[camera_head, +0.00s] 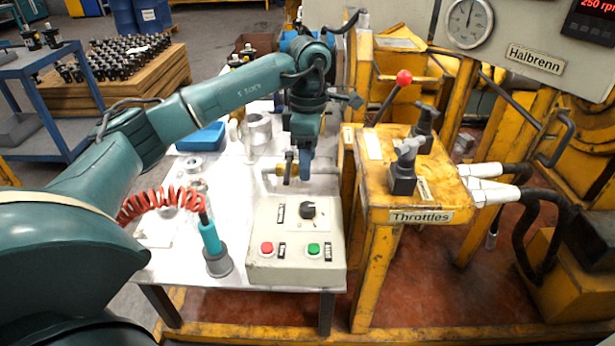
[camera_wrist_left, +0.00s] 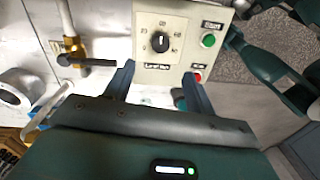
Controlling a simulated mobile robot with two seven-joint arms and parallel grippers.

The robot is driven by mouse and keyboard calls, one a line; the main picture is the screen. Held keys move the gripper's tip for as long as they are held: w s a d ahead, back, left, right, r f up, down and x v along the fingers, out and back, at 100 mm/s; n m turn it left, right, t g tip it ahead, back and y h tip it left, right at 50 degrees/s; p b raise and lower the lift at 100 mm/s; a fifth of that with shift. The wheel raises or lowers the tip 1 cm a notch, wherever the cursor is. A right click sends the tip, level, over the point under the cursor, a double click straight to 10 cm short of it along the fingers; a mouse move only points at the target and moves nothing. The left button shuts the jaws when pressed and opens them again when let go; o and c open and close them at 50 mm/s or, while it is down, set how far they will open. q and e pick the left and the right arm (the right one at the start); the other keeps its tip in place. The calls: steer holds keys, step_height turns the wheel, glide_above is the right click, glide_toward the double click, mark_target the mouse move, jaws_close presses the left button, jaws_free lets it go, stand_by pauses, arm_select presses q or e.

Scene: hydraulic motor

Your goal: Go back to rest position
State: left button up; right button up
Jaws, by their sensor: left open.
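My left arm reaches in from the left in the head view. Its gripper (camera_head: 304,170) points down above the white table, just behind the control box. In the left wrist view the two fingers of this gripper (camera_wrist_left: 158,72) stand apart with nothing between them. The control box (camera_head: 265,225) has a black dial, a red button and a green button. It also shows in the left wrist view (camera_wrist_left: 170,62), beyond the fingertips. My right gripper is not seen in the head view.
A brass valve with pipe (camera_head: 281,170) lies close to the left gripper. A teal air tool with a red coiled hose (camera_head: 210,238) stands left of the control box. The yellow throttle stand (camera_head: 380,205) rises to the right. A blue tray (camera_head: 201,137) lies on the table.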

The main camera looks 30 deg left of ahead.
arm_select(q)
steer(key=shift+r, duration=0.75)
